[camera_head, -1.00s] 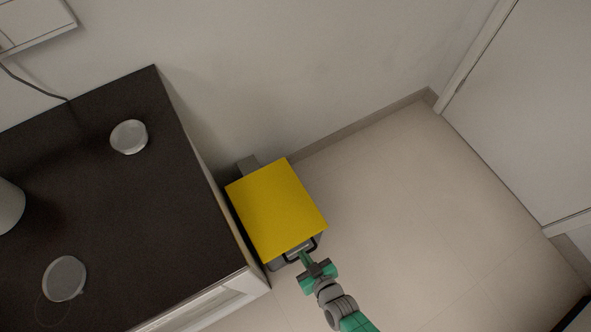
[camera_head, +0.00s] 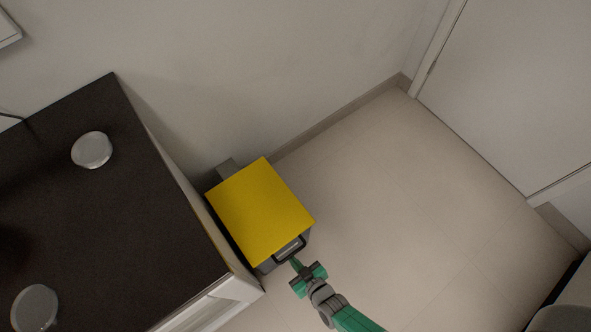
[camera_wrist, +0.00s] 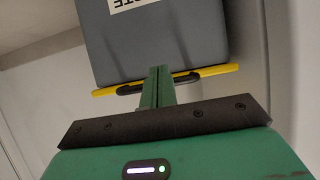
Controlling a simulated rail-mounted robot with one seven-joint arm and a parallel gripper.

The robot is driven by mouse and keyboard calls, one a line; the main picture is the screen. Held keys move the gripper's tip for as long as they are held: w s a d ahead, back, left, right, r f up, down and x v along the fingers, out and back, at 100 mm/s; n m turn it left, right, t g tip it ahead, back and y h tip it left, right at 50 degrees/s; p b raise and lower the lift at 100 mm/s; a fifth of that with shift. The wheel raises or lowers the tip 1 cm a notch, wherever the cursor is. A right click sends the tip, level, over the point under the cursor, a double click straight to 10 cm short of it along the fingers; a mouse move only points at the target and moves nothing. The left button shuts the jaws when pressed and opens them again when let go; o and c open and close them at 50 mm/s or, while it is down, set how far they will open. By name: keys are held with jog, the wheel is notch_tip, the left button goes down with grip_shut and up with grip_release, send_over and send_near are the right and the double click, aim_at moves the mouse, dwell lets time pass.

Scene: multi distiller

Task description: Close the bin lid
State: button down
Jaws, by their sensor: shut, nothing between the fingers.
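The bin has a grey body (camera_wrist: 160,40) with a white label, and a flat yellow lid (camera_head: 260,210). The lid lies over the bin's top and looks shut or nearly shut; a small gap cannot be ruled out. In the wrist view the lid's yellow edge (camera_wrist: 105,92) runs along the grey body. A black handle (camera_head: 290,249) sits at the bin's front. My gripper (camera_head: 295,263) is shut and empty just in front of the handle. In the wrist view its green fingers (camera_wrist: 157,85) overlap the handle; whether they touch is unclear.
A dark-topped cabinet (camera_head: 120,220) stands close on the bin's left, with round clear dishes (camera_head: 91,149) on it. The wall is behind the bin. Open tiled floor (camera_head: 390,200) lies to the right, up to a white door (camera_head: 510,90).

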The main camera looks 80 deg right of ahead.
notch_tip(320, 180, up, 4)
jog(key=a+p, duration=0.1)
jog(key=p, duration=0.4)
jog(key=s+a+f+b, duration=0.3)
jog(key=s+a+f, duration=0.2)
jog(key=s+a, duration=0.1)
jog(key=shift+s, duration=0.25)
jog(key=shift+w, duration=0.1)
